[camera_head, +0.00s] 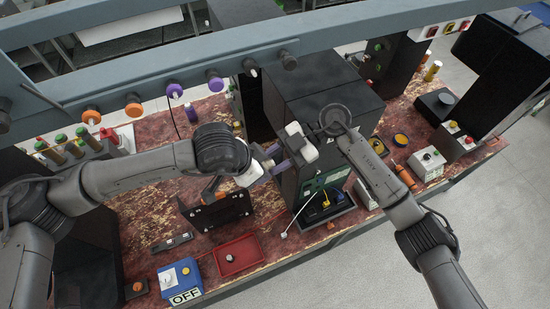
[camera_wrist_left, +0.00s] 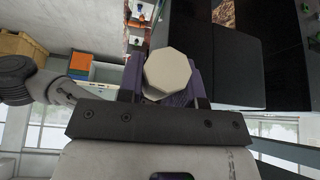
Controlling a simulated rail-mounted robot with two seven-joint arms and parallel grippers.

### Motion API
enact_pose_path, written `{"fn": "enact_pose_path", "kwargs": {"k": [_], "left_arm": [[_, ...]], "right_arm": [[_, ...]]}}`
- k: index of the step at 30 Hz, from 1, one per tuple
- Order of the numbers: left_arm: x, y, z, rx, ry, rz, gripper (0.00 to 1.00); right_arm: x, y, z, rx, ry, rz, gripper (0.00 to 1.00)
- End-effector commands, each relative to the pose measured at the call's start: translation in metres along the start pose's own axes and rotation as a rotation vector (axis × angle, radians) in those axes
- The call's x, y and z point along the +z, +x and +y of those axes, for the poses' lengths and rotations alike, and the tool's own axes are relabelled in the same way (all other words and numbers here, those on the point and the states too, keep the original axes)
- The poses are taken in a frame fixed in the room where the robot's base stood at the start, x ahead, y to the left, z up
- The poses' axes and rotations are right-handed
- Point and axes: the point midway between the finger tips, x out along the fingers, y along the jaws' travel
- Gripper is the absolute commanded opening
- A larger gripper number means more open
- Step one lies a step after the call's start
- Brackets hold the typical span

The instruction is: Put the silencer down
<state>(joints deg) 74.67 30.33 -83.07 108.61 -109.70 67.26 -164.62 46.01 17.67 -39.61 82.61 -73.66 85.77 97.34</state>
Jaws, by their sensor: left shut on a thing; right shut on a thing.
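In the left wrist view, a pale octagonal piece (camera_wrist_left: 168,72), which I take to be the silencer, sits between the purple fingers of my left gripper (camera_wrist_left: 165,85). The gripper is shut on it. In the head view my left gripper (camera_head: 271,158) is in front of the dark machine, above the bench; the silencer does not show clearly there. My right gripper (camera_head: 284,165) comes in close beside it from the right, below its pale hand. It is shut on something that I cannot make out. The silencer is in the air, off the bench.
The worn red bench (camera_head: 150,215) holds a red tray (camera_head: 238,256), a blue OFF box (camera_head: 181,277) and a black bracket (camera_head: 222,212). A tall black machine (camera_head: 315,90) stands close behind the grippers. An overhead rail (camera_head: 180,75) carries several coloured knobs. Bare bench shows left of the bracket.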

Motion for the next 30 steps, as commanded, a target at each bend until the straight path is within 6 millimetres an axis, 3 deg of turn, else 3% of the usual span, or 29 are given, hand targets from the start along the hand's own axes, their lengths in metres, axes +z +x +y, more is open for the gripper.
{"fn": "enact_pose_path", "kwargs": {"k": [2, 3, 11, 22, 30], "left_arm": [[0.000, 0.000, 0.001, 0.001, 0.001, 0.000, 0.00], [0.000, 0.000, 0.001, 0.002, 0.001, 0.000, 0.36], [0.000, 0.000, 0.001, 0.001, 0.001, 0.000, 0.61], [0.000, -0.007, 0.000, 0.000, 0.001, 0.001, 0.63], [-0.001, -0.053, 0.000, -0.001, 0.002, 0.002, 0.63]], "right_arm": [[0.000, 0.000, 0.000, 0.001, 0.000, 0.000, 0.10], [0.000, 0.000, 0.000, 0.001, -0.001, 0.000, 0.06], [0.000, 0.000, 0.000, 0.001, 0.000, 0.000, 0.05], [0.000, 0.000, 0.000, 0.001, 0.000, 0.000, 0.05], [0.000, 0.000, 0.000, 0.001, 0.000, 0.000, 0.05]]}}
